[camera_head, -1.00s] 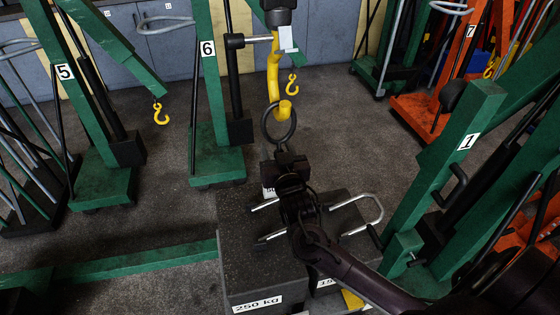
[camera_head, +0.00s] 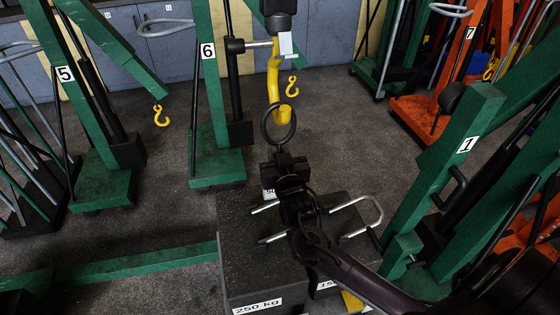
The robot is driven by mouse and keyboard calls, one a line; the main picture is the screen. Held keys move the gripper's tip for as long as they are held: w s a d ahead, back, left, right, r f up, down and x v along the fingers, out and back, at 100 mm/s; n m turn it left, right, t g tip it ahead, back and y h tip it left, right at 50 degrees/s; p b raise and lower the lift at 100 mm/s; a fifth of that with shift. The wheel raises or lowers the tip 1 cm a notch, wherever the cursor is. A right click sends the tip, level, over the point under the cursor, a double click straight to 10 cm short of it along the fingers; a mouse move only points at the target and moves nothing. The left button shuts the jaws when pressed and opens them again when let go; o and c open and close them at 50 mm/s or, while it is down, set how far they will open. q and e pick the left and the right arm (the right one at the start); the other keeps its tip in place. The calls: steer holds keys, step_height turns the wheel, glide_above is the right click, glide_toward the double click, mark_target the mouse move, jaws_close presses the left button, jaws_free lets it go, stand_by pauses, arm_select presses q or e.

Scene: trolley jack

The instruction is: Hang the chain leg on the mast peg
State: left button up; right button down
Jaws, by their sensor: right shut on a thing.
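My right gripper (camera_head: 284,165) is in the middle of the view, above the dark weight blocks. It is shut on the chain leg just below its black ring (camera_head: 265,128). The ring stands upright at the lower end of the yellow hook (camera_head: 273,78) and overlaps it in the picture. The ring's rim crosses in front of the hook's tip; I cannot tell whether it is still threaded on the hook. The green mast numbered 1 (camera_head: 443,165) stands at the right with a dark peg-like handle (camera_head: 457,185); which part is the mast peg is unclear. My left gripper is out of view.
The 250 kg weight block (camera_head: 240,255) and a neighbouring block with metal shackles (camera_head: 368,207) lie below my right gripper. Green cranes 5 (camera_head: 88,110) and 6 (camera_head: 207,95) stand at the left, orange crane 7 (camera_head: 455,75) at the back right. Floor between is clear.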

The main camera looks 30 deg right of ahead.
mark_target(282, 144)
steer(key=shift+r+p, duration=2.5)
steer(key=shift+r, duration=0.45)
steer(key=shift+p+v, duration=0.95)
steer(key=shift+v, duration=1.25)
steer(key=shift+p+v, duration=0.7)
steer(key=shift+v, duration=1.4)
